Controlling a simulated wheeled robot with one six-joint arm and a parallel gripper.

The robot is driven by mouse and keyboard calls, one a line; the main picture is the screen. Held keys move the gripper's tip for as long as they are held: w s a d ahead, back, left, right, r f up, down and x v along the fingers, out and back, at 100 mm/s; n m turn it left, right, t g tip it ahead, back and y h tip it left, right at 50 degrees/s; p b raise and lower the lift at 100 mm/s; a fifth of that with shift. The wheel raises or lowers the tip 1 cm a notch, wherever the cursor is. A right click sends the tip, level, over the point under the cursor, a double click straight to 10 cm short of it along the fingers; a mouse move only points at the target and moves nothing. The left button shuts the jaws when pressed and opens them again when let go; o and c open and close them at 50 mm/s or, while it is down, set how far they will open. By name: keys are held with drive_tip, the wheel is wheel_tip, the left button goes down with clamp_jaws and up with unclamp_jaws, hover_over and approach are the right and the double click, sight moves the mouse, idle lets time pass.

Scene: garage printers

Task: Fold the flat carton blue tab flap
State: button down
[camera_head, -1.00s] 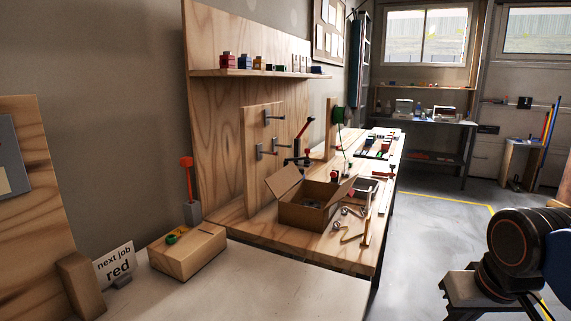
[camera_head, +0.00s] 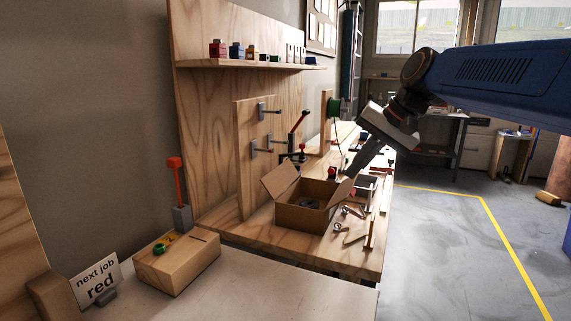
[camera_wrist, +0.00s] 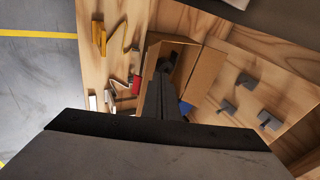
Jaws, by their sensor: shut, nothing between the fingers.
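The carton (camera_head: 304,218) is a brown open-topped box on the wooden bench, not flat. One flap (camera_head: 280,179) stands out raised at its left, and another at its right is partly behind my gripper. In the wrist view the carton wall (camera_wrist: 203,76) shows beside my fingers. A small blue patch (camera_wrist: 185,107) shows by my fingers there; I cannot tell whether it is the flap's tab. My gripper (camera_head: 351,174) is shut and empty, pointing down at the carton's right side. It also shows in the wrist view (camera_wrist: 166,68), hiding part of the carton; contact cannot be told.
A wooden upright panel with dark hooks (camera_head: 264,110) stands behind the carton. Small loose parts (camera_head: 350,228) lie right of it on the bench.

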drive_tip(key=w+a+r+y, duration=0.2)
drive_tip(key=w+a+r, duration=0.4)
drive_tip(key=w+a, duration=0.25)
drive_tip(key=g, duration=0.1)
approach(278, 170)
drive_tip(key=shift+m, duration=0.4)
drive_tip(key=x, duration=0.4)
drive_tip(key=shift+s+f, duration=0.15)
drive_tip(key=shift+f, duration=0.45)
drive_tip(key=shift+w+a+f, duration=0.25)
drive_tip(key=shift+a+f, duration=0.2)
drive_tip(key=shift+a, duration=0.05)
drive_tip(key=shift+w+a+f, duration=0.1)
drive_tip(key=shift+a+f, duration=0.1)
drive_tip(key=shift+a, duration=0.2)
drive_tip(key=shift+w+a+f, duration=0.15)
drive_tip(key=shift+a, duration=0.25)
drive_tip(key=shift+d, duration=0.2)
